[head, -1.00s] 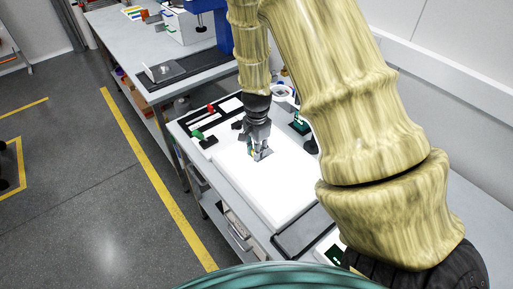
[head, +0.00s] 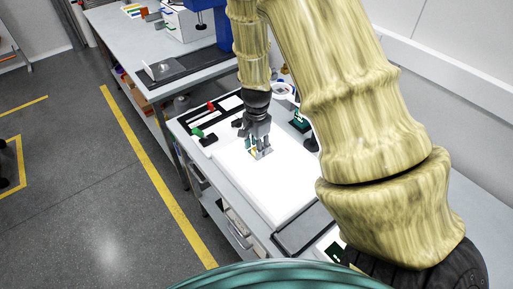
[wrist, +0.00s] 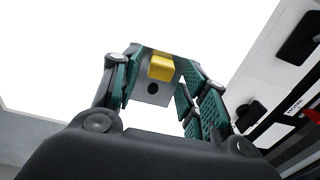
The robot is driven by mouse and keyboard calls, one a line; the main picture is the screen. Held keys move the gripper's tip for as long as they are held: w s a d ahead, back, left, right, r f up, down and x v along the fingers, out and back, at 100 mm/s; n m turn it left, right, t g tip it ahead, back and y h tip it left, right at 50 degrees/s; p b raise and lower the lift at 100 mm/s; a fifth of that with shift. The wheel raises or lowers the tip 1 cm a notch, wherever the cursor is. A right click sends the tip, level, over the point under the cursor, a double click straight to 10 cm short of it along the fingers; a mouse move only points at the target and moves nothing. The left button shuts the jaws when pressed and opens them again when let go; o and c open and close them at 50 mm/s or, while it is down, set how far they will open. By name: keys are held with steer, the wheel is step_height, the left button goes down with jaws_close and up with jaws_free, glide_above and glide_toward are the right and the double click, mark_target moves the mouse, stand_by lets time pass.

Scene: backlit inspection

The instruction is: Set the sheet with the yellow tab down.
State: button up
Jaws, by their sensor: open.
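The sheet (wrist: 152,93) is a small grey piece with a yellow tab (wrist: 161,68) and a dark round spot, seen between my fingers in the wrist view. My gripper (wrist: 157,72) is open, with a green-padded finger on each side of the sheet. In the head view my gripper (head: 259,150) points down low over the bright white panel (head: 279,192). A bit of the yellow tab (head: 253,150) shows among the fingers there. The sheet's lower edge is hidden, and I cannot tell whether it touches the panel.
Small stands are on the right. Most of the near panel is clear.

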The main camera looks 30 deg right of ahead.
step_height(320, 180, up, 11)
steer(key=b, duration=0.2)
steer(key=shift+r, duration=0.2)
stand_by(0.6)
